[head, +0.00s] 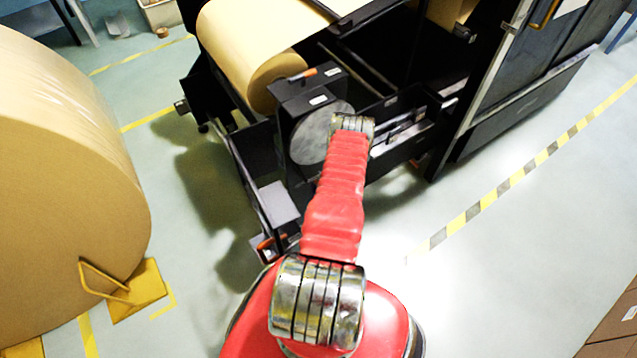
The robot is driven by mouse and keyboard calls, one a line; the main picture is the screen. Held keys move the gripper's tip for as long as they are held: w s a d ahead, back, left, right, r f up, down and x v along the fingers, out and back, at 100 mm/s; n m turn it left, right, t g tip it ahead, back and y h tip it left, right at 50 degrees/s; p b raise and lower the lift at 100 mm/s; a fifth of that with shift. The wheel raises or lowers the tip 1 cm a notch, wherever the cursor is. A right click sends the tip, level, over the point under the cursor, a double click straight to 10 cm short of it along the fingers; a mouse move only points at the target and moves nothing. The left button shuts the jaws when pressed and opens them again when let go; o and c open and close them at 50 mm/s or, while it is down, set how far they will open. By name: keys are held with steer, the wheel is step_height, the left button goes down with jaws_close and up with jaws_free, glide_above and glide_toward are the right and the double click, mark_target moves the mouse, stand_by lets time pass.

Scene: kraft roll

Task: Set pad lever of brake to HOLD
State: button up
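A black brake housing (318,90) stands beside the end of the mounted kraft roll (262,60). A short lever with an orange grip (302,75) lies on top of it, and a small white label sits on its side, too small to read. A grey disc (318,132) shows on the housing's near face. A second orange-tipped handle (268,242) is low on the black frame. I cannot tell what setting the lever is at. My red arm reaches up to the disc's right edge; my gripper is not visible beyond its metal joint.
A huge kraft roll (65,190) stands at left, with a yellow wedge (135,290) against it. The black machine (500,100) fills the upper right. Cartons (615,320) are at lower right. Open floor (470,270) with striped tape lies right of my arm.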

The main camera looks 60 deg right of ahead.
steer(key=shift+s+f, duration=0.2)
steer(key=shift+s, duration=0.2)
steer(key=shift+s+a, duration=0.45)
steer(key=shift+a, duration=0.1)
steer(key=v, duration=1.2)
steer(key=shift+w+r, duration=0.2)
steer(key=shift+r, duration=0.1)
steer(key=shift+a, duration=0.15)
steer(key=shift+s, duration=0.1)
